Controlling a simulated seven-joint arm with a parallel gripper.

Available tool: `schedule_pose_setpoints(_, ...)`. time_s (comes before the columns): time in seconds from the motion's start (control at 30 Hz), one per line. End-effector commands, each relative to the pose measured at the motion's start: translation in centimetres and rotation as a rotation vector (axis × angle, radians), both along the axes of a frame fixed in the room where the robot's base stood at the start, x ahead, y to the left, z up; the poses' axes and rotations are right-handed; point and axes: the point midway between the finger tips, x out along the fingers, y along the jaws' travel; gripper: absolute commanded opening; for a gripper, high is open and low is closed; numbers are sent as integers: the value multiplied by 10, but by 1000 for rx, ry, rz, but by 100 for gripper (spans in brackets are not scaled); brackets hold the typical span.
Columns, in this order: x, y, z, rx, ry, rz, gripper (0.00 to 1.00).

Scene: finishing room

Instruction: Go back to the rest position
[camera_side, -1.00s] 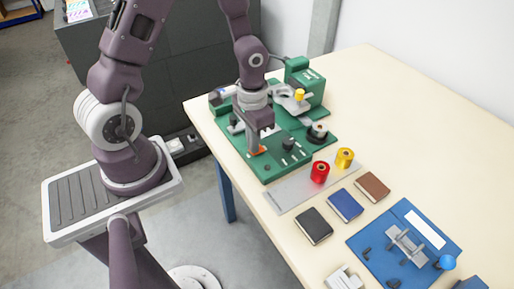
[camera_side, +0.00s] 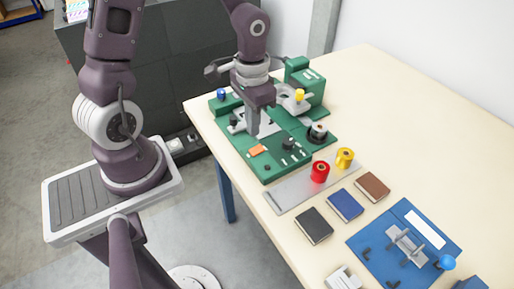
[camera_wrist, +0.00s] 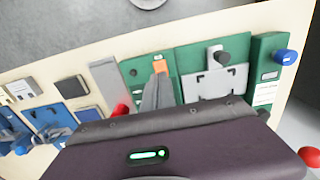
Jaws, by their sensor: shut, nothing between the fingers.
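My gripper (camera_side: 253,134) points down above the green machine base (camera_side: 262,172) on the cream table. Its fingers are shut with nothing between them. In the wrist view the closed grey fingers (camera_wrist: 157,93) reach toward the orange piece (camera_wrist: 160,65) on the green plate. In the side view the orange piece (camera_side: 257,149) lies just in front of the fingertips, and the gripper appears clear of it. The arm hides part of the grey clamp plate (camera_side: 268,127) behind the gripper.
A red spool (camera_side: 320,172) and a yellow spool (camera_side: 344,158) stand on a grey strip. Black (camera_side: 314,226), blue (camera_side: 345,205) and brown (camera_side: 372,187) notebooks lie nearby. A blue board (camera_side: 375,240) holds a fixture. A blue knob (camera_side: 221,93) sticks up at the machine's left. The table's far right is clear.

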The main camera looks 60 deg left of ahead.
Motion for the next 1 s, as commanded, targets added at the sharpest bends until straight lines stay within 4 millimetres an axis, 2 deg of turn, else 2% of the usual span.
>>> schedule_pose_setpoints(0.4,-1,0,12,9,-9,-2,0)
schedule_pose_setpoints(0.47,-3,-1,28,34,-37,-4,0)
schedule_pose_setpoints(0.57,-16,-5,76,93,-130,-3,0)
schedule_pose_setpoints(0.6,-26,-9,98,109,-175,1,0)
schedule_pose_setpoints(0.73,-67,-27,152,102,-322,11,0)
schedule_pose_setpoints(0.8,-89,-35,169,74,-388,11,0)
schedule_pose_setpoints(0.9,-113,-44,182,31,-454,5,0)
schedule_pose_setpoints(1.0,-125,-48,187,4,-484,0,0)
